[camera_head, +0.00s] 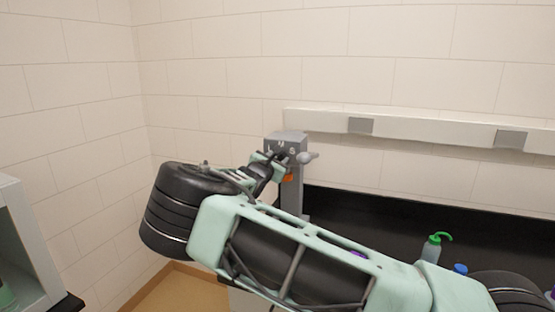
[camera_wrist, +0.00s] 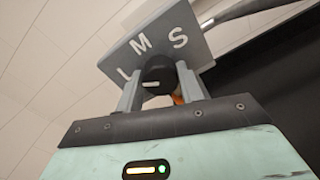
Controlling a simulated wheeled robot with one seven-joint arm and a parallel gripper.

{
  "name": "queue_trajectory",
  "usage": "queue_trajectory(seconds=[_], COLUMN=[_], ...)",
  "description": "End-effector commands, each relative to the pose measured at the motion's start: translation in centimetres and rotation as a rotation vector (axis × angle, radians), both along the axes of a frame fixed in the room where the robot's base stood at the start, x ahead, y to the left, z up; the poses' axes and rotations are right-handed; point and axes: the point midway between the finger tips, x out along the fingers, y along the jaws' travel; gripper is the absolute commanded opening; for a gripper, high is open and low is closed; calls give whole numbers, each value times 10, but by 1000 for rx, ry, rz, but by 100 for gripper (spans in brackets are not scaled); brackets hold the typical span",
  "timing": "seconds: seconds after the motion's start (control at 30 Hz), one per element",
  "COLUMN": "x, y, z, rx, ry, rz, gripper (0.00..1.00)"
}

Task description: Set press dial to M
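The grey press (camera_head: 287,142) stands against the back wall in the head view. Its face (camera_wrist: 190,24) fills the top of the wrist view, with white letters L, M and S, from left to right. The black round press dial (camera_wrist: 159,72) sits below the M and carries a short white mark on its near face. I cannot tell which letter the dial points to. My gripper (camera_wrist: 161,86) has a grey finger on each side of the dial, and both fingertips appear to touch it. In the head view my gripper (camera_head: 268,168) is at the press front, partly hiding it.
A grey handle (camera_head: 308,157) sticks out right of the press, and an orange part (camera_head: 288,177) shows below. A black counter (camera_head: 375,220) runs right, with a green-capped bottle (camera_head: 433,246) and a blue-capped one (camera_head: 460,268). A white rail (camera_head: 430,130) lines the wall above.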

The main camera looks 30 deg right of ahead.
Motion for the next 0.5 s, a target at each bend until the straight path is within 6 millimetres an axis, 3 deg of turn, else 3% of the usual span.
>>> queue_trajectory(seconds=[0.07, 0.5], x=[0, -1], y=[0, 0], z=[0, -5], rx=[0, 44], ry=[0, -56], rz=[-1, 0], gripper=[14, 15])
